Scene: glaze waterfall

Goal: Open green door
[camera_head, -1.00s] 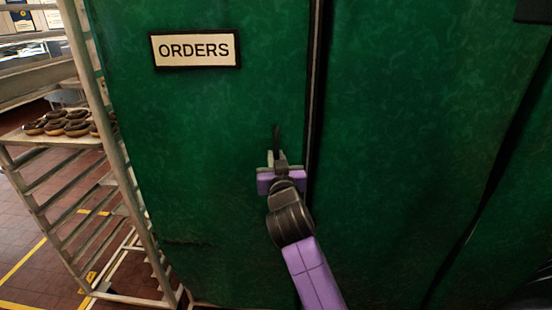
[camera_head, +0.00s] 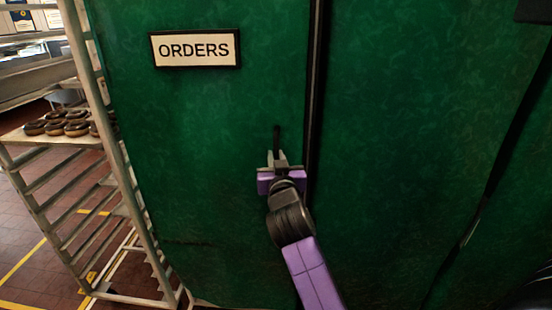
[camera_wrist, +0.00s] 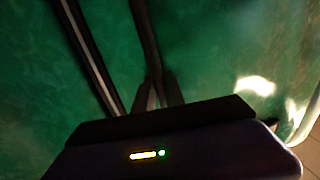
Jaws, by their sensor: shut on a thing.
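The green door (camera_head: 200,130) fills the left half of the head view and carries an "ORDERS" sign (camera_head: 194,48). Its dark edge runs upright just right of my gripper. A thin dark upright handle (camera_head: 276,136) stands on the door near that edge. My gripper (camera_head: 279,160) is shut on the handle's lower part, which its fingers partly hide. In the wrist view the door surface (camera_wrist: 220,50) is close, and the handle (camera_wrist: 145,35) runs down between my fingers (camera_wrist: 158,95).
A second green panel (camera_head: 420,110) stands right of the dark seam (camera_head: 315,90). A metal rack (camera_head: 115,150) with a tray of chocolate doughnuts (camera_head: 66,124) stands close by the door's left side. Tiled floor (camera_head: 25,250) with yellow lines shows at lower left.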

